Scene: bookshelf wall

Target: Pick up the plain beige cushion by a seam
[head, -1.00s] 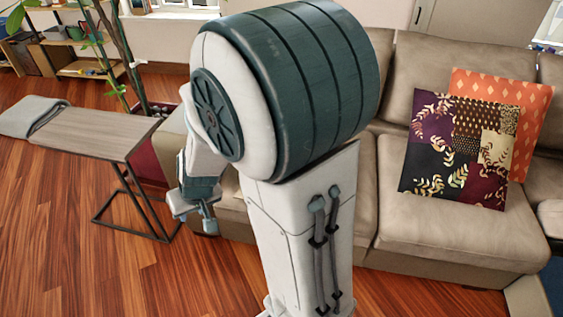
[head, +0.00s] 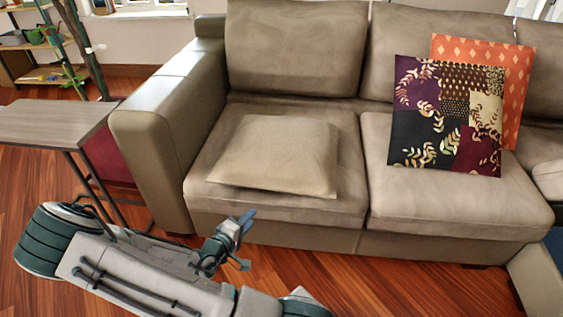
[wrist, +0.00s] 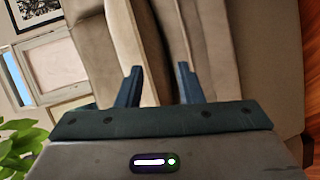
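The plain beige cushion (head: 277,155) lies flat on the left seat of the beige sofa (head: 455,205) in the head view. Its front edge and seam face me near the front of the seat. My gripper (head: 246,238) is in front of the sofa, below and in front of the cushion, and apart from it. In the wrist view my gripper (wrist: 160,85) has its two fingers spread with nothing between them. Beyond the fingers are beige sofa surfaces; I cannot tell the cushion apart there.
A patchwork cushion (head: 447,118) and an orange cushion (head: 521,80) lean on the sofa's right part. The sofa's left armrest (head: 160,130) stands beside the seat. A small side table (head: 50,122) is at the left. The wooden floor (head: 400,295) in front is clear.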

